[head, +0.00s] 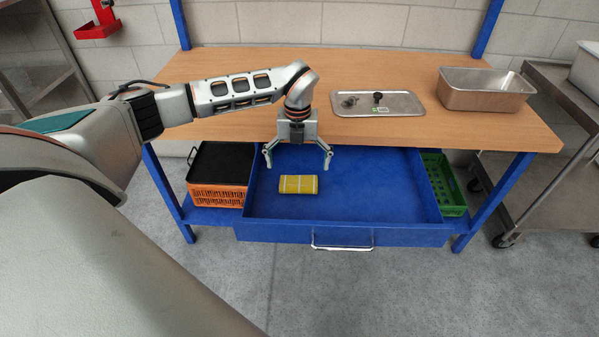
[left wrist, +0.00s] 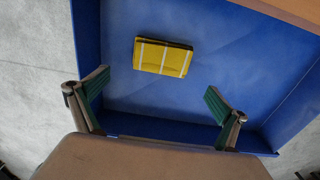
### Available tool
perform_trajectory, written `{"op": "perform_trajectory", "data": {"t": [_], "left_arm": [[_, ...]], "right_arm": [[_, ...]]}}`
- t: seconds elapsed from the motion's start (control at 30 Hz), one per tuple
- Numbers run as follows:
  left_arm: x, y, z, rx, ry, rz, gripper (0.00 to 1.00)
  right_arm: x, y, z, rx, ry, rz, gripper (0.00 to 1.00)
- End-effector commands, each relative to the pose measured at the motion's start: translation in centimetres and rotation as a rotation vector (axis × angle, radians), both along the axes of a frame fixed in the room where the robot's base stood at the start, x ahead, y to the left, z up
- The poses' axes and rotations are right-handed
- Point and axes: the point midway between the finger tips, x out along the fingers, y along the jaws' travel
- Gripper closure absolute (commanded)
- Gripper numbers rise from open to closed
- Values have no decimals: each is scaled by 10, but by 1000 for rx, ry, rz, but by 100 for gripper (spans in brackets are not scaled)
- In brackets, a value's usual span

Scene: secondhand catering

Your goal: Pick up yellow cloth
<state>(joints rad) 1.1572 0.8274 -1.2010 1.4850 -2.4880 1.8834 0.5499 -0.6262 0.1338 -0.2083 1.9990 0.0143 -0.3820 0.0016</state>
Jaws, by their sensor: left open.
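The yellow cloth (head: 298,184) is folded into a flat rectangle with pale stripes. It lies on the floor of the open blue drawer (head: 390,205), left of the drawer's middle. It also shows in the left wrist view (left wrist: 163,57), beyond the fingertips. My left gripper (head: 298,160) is open and empty, pointing down over the drawer, above and behind the cloth in the head view. Its two spread fingers (left wrist: 155,103) also show in the left wrist view, with bare blue drawer floor between them. My right gripper is not in view.
The wooden worktop (head: 390,60) overhangs the drawer. On it are a metal lid (head: 400,102) and a steel pan (head: 485,90). An orange crate (head: 217,194) stands left of the drawer, a green crate (head: 447,190) right. The drawer is otherwise empty.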

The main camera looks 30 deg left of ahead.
Motion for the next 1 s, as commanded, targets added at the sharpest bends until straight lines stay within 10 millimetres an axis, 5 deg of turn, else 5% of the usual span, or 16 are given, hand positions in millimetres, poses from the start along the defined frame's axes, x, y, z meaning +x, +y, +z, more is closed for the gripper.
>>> {"op": "perform_trajectory", "data": {"t": [0.43,0.8,1.0], "left_arm": [[-1,-1,-29,-1,1,-2,0],[-6,-5,-75,0,4,0,0],[-5,-5,-78,-1,-1,-1,0]], "right_arm": [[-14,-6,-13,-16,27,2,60],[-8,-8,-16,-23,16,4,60],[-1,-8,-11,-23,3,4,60]]}}
